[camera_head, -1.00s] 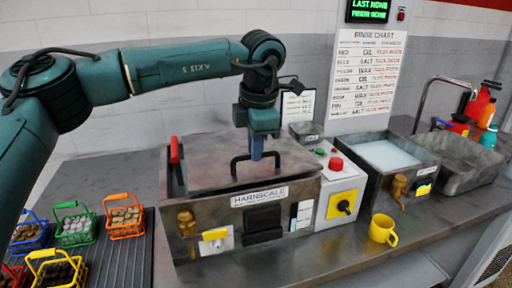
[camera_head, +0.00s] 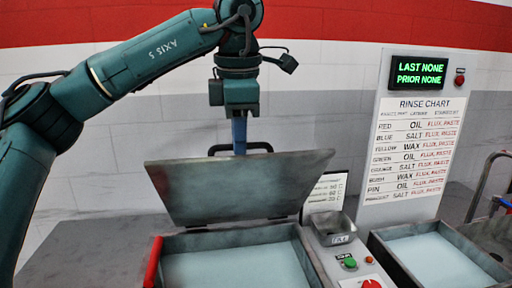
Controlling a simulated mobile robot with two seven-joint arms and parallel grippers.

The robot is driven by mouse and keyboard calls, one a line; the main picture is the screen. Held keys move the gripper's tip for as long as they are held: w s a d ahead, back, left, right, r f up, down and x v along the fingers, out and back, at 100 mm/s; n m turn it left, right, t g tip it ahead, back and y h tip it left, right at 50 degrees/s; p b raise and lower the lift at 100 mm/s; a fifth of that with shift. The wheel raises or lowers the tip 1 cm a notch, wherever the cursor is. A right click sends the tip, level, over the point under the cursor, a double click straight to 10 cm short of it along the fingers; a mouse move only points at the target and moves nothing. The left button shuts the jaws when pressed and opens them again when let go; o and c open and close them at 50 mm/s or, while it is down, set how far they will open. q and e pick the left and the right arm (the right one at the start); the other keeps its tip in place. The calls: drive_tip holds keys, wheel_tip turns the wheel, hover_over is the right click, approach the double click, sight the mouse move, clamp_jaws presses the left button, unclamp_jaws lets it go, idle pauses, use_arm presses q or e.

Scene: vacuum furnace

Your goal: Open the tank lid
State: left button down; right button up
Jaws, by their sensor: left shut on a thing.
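The tank lid (camera_head: 240,186) is a grey metal plate, hinged at the back of the tank (camera_head: 232,237) and tilted up steeply. The tank's inside shows, with a pale blue-white surface in it. The lid's dark handle (camera_head: 262,147) shows above the lid's top edge. My left gripper (camera_head: 240,140) points down behind that edge and is shut on the handle; its fingertips are partly hidden by the lid. My right gripper is not in view.
Further right is an open basin (camera_head: 440,262) of pale liquid. The rinse chart (camera_head: 412,148) and a lit sign (camera_head: 422,73) stand behind.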

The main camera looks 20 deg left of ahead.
use_arm(q)
drive_tip(key=w+a+r+g+h+p, duration=0.1)
drive_tip(key=w+a+g+h, duration=0.1)
drive_tip(key=w+a, duration=0.3)
drive_tip(key=shift+w+g, duration=0.7)
drive_tip(key=shift+w, duration=0.5)
drive_tip(key=shift+a+r, duration=0.1)
drive_tip(key=c, duration=1.9)
unclamp_jaws()
drive_tip(key=o, duration=0.3)
drive_tip(key=shift+w+a, duration=0.25)
drive_tip(key=shift+w, duration=0.05)
drive_tip(key=shift+o, duration=0.6)
drive_tip(key=shift+s+d+r, duration=0.1)
drive_tip(key=shift+s+d, duration=0.05)
drive_tip(key=shift+d, duration=0.05)
